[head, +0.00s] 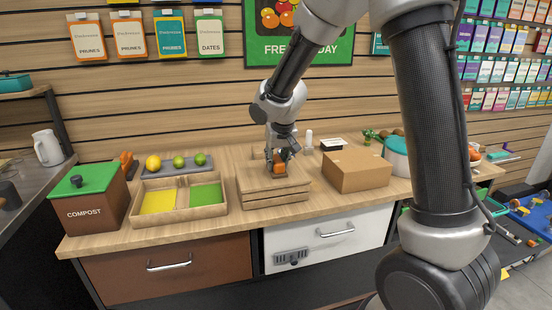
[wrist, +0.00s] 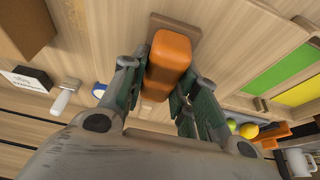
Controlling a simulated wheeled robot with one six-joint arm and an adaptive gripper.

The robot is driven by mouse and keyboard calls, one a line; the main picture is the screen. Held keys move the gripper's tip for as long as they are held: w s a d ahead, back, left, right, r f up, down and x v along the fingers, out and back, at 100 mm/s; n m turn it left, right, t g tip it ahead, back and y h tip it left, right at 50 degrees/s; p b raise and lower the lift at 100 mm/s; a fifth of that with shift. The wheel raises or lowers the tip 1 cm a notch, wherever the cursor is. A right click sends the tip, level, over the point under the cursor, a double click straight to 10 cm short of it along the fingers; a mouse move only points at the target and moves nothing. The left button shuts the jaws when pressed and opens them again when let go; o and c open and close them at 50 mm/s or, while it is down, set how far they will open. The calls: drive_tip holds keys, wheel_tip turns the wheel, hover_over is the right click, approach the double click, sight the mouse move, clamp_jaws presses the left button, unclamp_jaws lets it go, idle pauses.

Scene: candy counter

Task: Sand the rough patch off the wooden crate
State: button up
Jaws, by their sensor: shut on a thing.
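The wooden crate (head: 275,198) is a pale slatted box on the middle of the counter. My gripper (head: 279,160) is above its top, pointing down. It is shut on an orange block (head: 279,168), with a finger on each side; the block fills the middle of the wrist view (wrist: 168,62) between my gripper's fingers (wrist: 163,82). A brown rectangle (wrist: 178,24) shows at the block's far end over the pale slats; I cannot tell whether it is the rough patch or part of the block. Contact with the crate is hidden.
A cardboard box (head: 357,171) stands close right of the crate. A divided tray (head: 148,186) with yellow and green compartments is at its left, and the compost bin (head: 90,205) is farther left. A dark tray (head: 205,170) of fruit lies behind.

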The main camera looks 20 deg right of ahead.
drive_tip(key=shift+w, duration=1.4)
drive_tip(key=shift+s, duration=1.65)
drive_tip(key=shift+r, duration=1.5)
